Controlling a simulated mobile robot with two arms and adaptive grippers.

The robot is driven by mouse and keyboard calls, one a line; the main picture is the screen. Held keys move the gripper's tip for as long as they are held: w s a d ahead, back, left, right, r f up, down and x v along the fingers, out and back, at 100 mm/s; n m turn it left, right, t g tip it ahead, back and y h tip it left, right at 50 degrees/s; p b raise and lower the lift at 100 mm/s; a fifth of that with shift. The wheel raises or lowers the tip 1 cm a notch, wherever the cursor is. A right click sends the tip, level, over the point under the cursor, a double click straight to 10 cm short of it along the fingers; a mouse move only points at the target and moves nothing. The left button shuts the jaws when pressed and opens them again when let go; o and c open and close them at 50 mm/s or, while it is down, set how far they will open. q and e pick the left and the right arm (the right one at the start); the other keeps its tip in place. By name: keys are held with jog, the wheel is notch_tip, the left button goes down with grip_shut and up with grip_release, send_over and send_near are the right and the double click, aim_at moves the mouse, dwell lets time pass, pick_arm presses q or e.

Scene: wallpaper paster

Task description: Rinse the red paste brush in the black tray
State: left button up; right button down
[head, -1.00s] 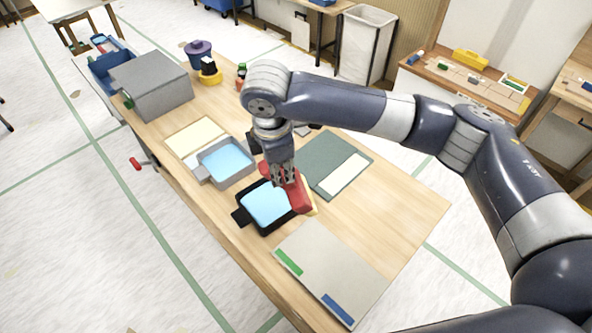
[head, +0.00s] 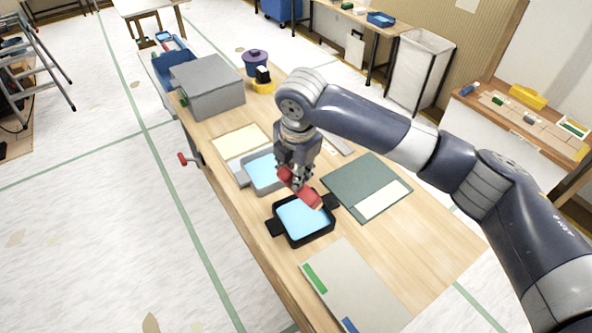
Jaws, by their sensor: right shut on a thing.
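The black tray (head: 312,239) lies on the wooden workbench with light blue liquid in it and a handle on either side. My right gripper (head: 291,178) is shut on the red paste brush (head: 308,196). The brush hangs tilted at the far edge of the black tray, its lower end over or near the rim. I cannot tell whether it touches the rim or the liquid. The bristles are not clearly visible. My left gripper is not in view.
A grey tray (head: 262,175) of blue liquid is just behind the black tray. A green board (head: 362,184) lies to the right and a grey sheet (head: 352,280) in front. A grey box (head: 212,88) stands at the far left. Bare wood (head: 430,245) is at right.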

notch_tip(320, 180, down, 6)
jog(key=b, duration=0.5)
jog(key=shift+r, duration=0.15)
jog(key=shift+f, duration=1.05)
jog(key=shift+f, duration=0.15)
jog(key=shift+f, duration=1.35)
jog(key=shift+r, duration=0.15)
dwell(2.5)
jog(key=shift+r, duration=3.75)
